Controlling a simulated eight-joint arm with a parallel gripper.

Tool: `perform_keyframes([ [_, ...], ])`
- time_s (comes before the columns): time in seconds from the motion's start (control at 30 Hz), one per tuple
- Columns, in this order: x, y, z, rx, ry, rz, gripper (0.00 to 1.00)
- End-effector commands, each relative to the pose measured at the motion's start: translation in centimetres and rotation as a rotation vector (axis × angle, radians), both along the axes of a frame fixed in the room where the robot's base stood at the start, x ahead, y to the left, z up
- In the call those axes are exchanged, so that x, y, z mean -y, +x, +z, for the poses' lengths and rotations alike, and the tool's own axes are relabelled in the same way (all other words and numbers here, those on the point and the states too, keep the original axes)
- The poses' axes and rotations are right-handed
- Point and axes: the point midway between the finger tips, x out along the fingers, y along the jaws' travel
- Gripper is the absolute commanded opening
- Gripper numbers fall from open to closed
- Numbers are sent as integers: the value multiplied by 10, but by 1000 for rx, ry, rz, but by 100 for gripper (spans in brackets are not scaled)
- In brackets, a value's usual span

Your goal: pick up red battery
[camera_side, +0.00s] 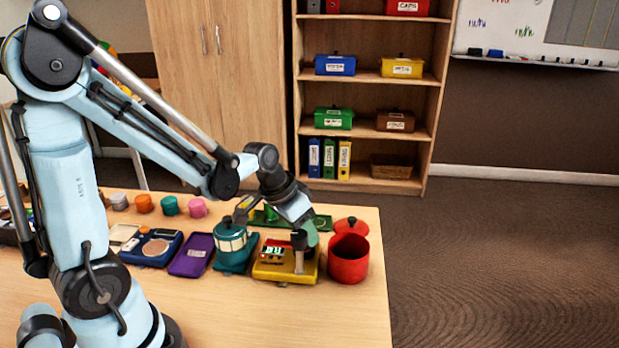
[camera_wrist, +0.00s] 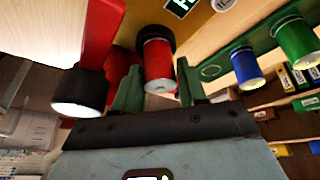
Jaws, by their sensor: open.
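The red battery (camera_wrist: 158,65), a red cylinder with a dark band at its far end and a pale near end, shows in the wrist view. My gripper (camera_wrist: 160,72) is open, with one green finger on each side of the battery. Whether either finger touches it, I cannot tell. In the side view my gripper is low over the table's right part, above a yellow tray (camera_side: 268,274). I cannot make out the red battery for certain in that view.
A blue cylinder (camera_wrist: 247,68), a green cylinder (camera_wrist: 297,42) and a black cylinder (camera_wrist: 78,90) are close by in the wrist view. A red pot (camera_side: 348,264) stands right of the yellow tray, a purple tray (camera_side: 192,256) to its left. The table front (camera_side: 240,318) is clear.

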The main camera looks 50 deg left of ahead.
Motion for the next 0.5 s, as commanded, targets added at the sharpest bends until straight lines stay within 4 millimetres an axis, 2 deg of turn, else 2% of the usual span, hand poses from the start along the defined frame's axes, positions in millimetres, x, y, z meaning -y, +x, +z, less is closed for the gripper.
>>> perform_keyframes([
  [0.3,0,1,-3,0,0,0,41],
  [0.37,0,1,-3,0,0,0,33],
  [0.5,0,1,-3,0,0,0,12],
])
